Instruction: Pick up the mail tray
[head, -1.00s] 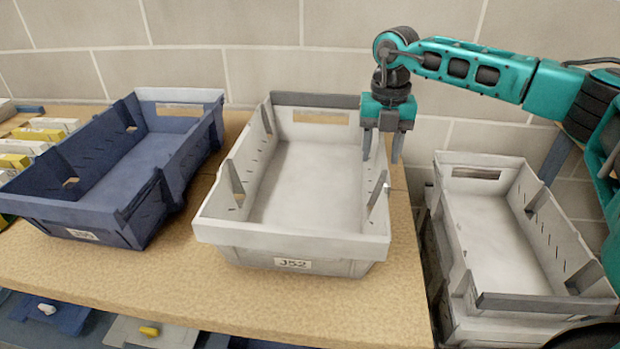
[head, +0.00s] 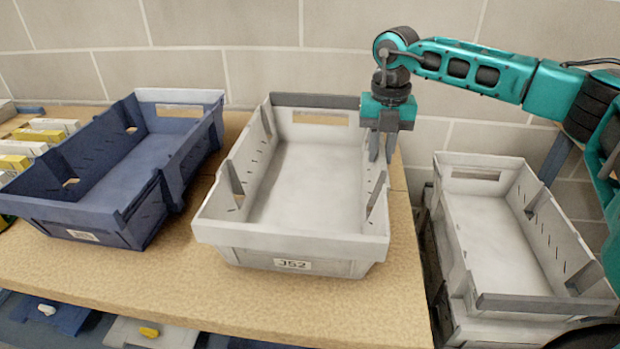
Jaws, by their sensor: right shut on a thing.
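A light grey mail tray (head: 290,240) with a label reading J52 sits upright on the wooden shelf top, empty inside. My right gripper (head: 381,158) points down at the tray's right wall, near its far end. Its fingers are close together and shut on that wall. The tray rests on the wood. My left gripper does not show.
A blue tray (head: 115,222) stands to the left on the same wooden top (head: 190,290). Another grey tray (head: 540,303) sits lower at the right, on a stack. A block wall (head: 260,60) is close behind. Yellow and white items lie at the far left.

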